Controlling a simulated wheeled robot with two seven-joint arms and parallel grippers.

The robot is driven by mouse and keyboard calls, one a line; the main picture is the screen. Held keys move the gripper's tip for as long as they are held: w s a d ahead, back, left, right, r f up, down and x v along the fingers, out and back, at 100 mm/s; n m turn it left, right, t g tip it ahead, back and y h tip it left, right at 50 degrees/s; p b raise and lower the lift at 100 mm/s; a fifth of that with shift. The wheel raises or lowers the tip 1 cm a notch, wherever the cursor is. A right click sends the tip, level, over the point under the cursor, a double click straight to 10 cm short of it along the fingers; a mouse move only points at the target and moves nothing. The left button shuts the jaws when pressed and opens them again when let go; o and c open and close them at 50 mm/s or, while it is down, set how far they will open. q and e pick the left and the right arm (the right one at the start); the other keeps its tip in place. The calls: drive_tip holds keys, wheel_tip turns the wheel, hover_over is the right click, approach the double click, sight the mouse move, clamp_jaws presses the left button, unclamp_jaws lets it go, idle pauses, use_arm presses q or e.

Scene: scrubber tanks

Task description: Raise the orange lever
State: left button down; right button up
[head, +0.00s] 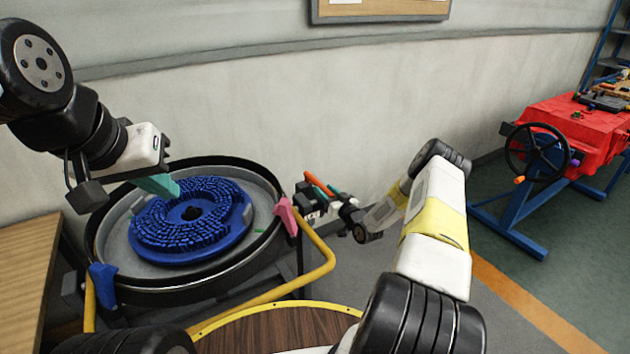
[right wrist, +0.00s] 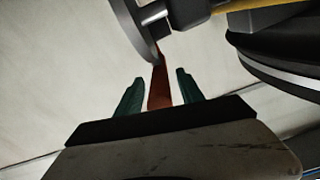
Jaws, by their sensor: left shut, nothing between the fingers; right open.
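The orange lever (head: 316,182) shows in the head view at the right side of the round tank, beside my right gripper (head: 324,187). In the right wrist view the lever (right wrist: 159,88) looks dark orange and runs up between the two green fingers of my right gripper (right wrist: 160,82). The gripper is open, with a gap showing on each side of the lever. The lever's lower end is hidden behind the gripper body. My left gripper (head: 162,186) is shut and empty above the left part of the tank.
The black-rimmed tank (head: 190,290) holds a blue round brush (head: 165,220). Pink (head: 287,215) and blue (head: 103,285) clips sit on its rim. A yellow rail (head: 318,270) curves around the front right. A red machine with a handwheel (head: 537,150) stands far right.

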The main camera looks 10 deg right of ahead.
drive_tip(key=shift+w, duration=0.1)
clamp_jaws()
idle(1.4)
